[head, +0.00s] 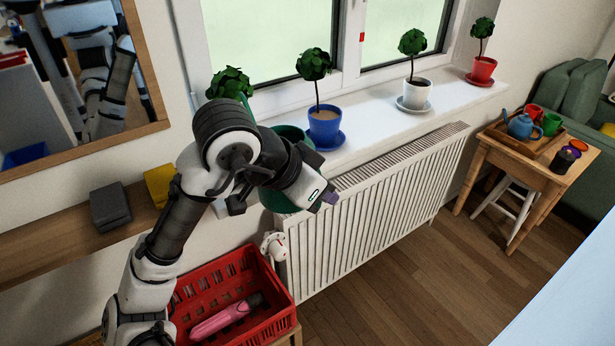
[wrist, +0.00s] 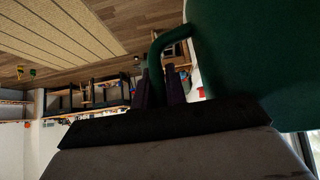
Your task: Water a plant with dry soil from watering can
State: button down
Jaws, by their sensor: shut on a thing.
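The dark green watering can (wrist: 240,60) fills the right of the wrist view, and its handle bar passes between my fingers. My gripper (wrist: 163,88) is shut on that handle. In the head view part of the can (head: 291,134) shows behind my arm, near the sill's left part. Plants stand along the sill: one on the left (head: 230,83) with its pot hidden by my arm, one in a blue pot (head: 324,125) with light tan soil, one in a white pot (head: 415,95), and one in a red pot (head: 484,69) at the far end. The soil in the white and red pots is hard to judge.
A radiator (head: 385,200) stands below the windowsill (head: 375,128). A red crate (head: 195,285) with a pink bottle (head: 220,320) is below my arm. A wooden side table (head: 545,165) holds a tray with a blue teapot (head: 522,126) and mugs. The floor between is open.

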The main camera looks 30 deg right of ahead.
notch_tip(320, 180, down, 3)
jog(key=g+b, duration=0.1)
jog(key=b, duration=0.1)
jog(key=shift+s+r+b, duration=0.15)
jog(key=shift+r+b, duration=0.05)
jog(key=shift+b, duration=0.1)
dwell(0.6)
